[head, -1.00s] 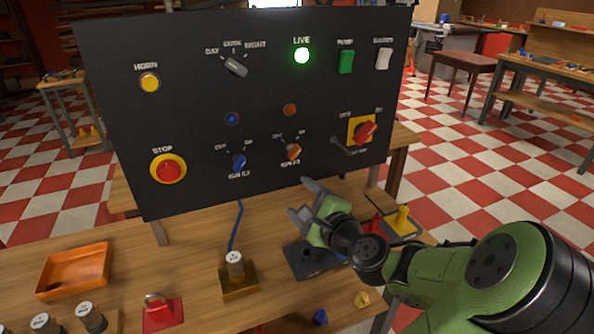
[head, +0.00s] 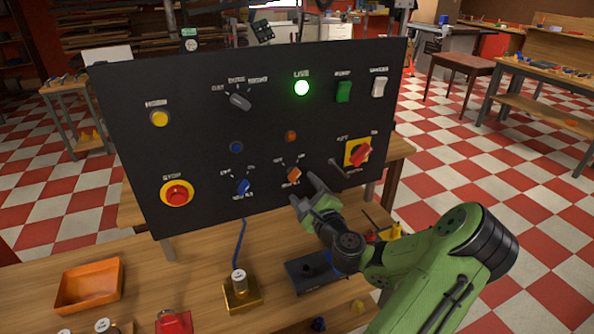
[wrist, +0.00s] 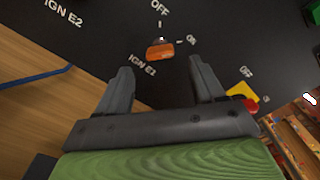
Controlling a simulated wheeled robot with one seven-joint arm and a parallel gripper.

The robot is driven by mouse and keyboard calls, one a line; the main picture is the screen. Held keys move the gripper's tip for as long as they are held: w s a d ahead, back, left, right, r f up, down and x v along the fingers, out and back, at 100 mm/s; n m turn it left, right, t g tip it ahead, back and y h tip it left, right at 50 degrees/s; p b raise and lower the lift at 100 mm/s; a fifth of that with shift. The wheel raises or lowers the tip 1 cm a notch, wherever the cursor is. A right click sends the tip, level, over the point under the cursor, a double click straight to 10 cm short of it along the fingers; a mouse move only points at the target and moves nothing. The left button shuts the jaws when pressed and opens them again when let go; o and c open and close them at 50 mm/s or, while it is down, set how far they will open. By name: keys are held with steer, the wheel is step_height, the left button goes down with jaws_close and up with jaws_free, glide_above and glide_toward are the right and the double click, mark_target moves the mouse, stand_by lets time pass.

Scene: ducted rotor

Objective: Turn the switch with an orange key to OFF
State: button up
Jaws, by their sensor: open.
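The switch with an orange key (head: 294,175), labelled IGN E1, is low on the black panel (head: 200,115). Its key slants up and right, toward ON, in the head view. In the wrist view the key (wrist: 160,50) lies ahead, with OFF above it and ON to its right. My gripper (head: 304,190) is open and empty, just in front of and below the switch. In the wrist view the fingers of my gripper (wrist: 160,68) stand either side of the key, apparently short of it. No contact shows.
A blue-key switch (head: 242,187), IGN E2, is to the left. A red rotary switch (head: 361,155) on a yellow plate is to the right. The green LIVE lamp (head: 302,88) is lit. A brass block (head: 242,294) and an orange tray (head: 89,286) stand on the bench below.

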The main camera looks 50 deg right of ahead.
mark_target(296, 179)
steer(key=x, duration=0.5)
steer(key=shift+w+d+p, duration=0.15)
steer(key=shift+w+p, duration=0.2)
steer(key=shift+p, duration=0.05)
steer(key=c, duration=1.1)
steer(key=shift+o, duration=0.2)
